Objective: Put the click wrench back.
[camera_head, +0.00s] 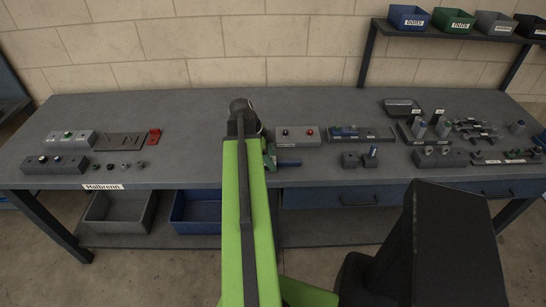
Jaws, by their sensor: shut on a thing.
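My green arm reaches up the middle of the view and hides part of the bench behind it. My gripper (270,156) shows only partly at the arm's right side, low over the bench front. It is shut on what looks like the click wrench (288,163), of which a blue handle sticks out to the right. The rest of the wrench is hidden by the arm and gripper. The wrench's resting place cannot be told for certain.
The grey bench (200,110) holds a block with a red knob (296,135), a long holder with a blue part (360,134) and small dark blocks (350,160). Fixtures crowd its right side. Labelled bins (409,18) stand on a shelf. The back middle is clear.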

